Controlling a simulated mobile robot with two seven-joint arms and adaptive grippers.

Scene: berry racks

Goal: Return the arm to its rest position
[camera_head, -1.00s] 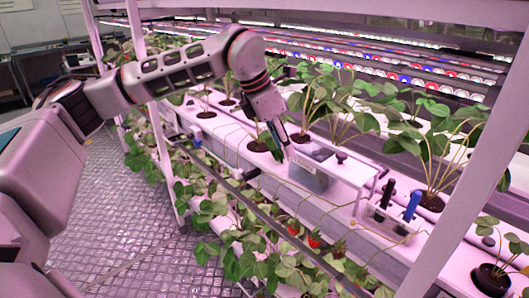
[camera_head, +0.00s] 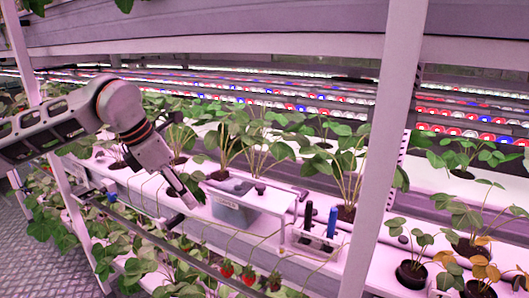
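My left arm (camera_head: 42,128) comes in from the left and bends down at its wrist. My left gripper (camera_head: 187,198) points down at the white rack shelf, just left of a grey box (camera_head: 232,211). I see no object held in it, but its fingers are too small and dark to tell open from shut. My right gripper is not in view.
A holder (camera_head: 309,243) with a black-handled and a blue-handled tool (camera_head: 332,222) stands right of the box. A white post (camera_head: 385,150) rises in front. Potted strawberry plants line the shelf; red berries (camera_head: 227,268) hang below its edge.

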